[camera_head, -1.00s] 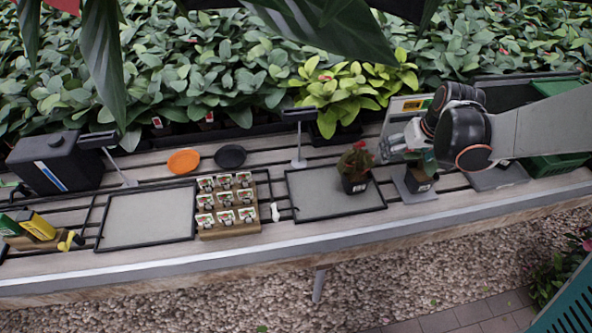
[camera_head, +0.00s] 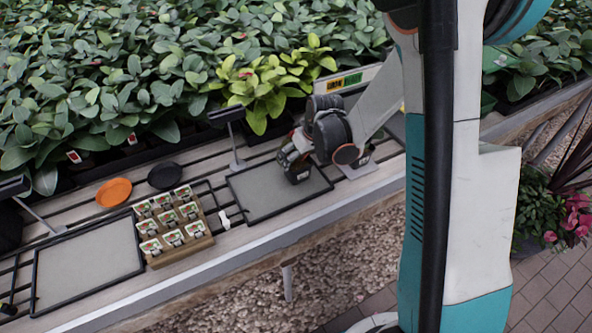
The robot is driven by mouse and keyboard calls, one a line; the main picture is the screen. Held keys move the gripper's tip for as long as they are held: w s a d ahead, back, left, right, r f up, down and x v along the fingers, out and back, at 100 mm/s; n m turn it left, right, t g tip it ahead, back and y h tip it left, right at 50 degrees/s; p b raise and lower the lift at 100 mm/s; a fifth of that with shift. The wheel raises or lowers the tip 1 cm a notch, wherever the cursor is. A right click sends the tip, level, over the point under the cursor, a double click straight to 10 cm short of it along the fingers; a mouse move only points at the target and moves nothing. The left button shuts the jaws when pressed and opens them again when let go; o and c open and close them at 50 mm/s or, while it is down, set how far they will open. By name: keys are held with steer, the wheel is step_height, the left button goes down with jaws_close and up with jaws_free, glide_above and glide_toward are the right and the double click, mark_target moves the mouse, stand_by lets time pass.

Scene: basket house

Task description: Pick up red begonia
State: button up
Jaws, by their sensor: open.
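The red begonia's dark pot (camera_head: 298,176) stands on the right part of the grey mat (camera_head: 262,203), upright as far as it shows. Its red flowers and most of its leaves are hidden by my gripper. My gripper (camera_head: 289,158) is open at the plant, just above and around the upper part of the pot. I cannot tell whether the fingers touch it.
Another dark pot (camera_head: 364,157) sits right of the mat, partly behind my arm. A wooden seed-packet rack (camera_head: 206,245), orange saucer (camera_head: 114,192) and black saucer (camera_head: 164,175) lie left. A post stand (camera_head: 236,157) rises behind the mat.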

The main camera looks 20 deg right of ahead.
mark_target(297, 163)
steer(key=x, duration=0.1)
steer(key=b+x, duration=0.1)
steer(key=x, duration=0.1)
steer(key=b+x, duration=0.1)
steer(key=shift+s+a+f, duration=0.2)
steer(key=shift+a+f, duration=0.05)
steer(key=shift+a, duration=0.1)
steer(key=shift+w+f+b, duration=0.2)
steer(key=shift+f+b, duration=0.15)
steer(key=shift+r, duration=0.1)
steer(key=shift+c, duration=0.3)
steer(key=c, duration=1.3)
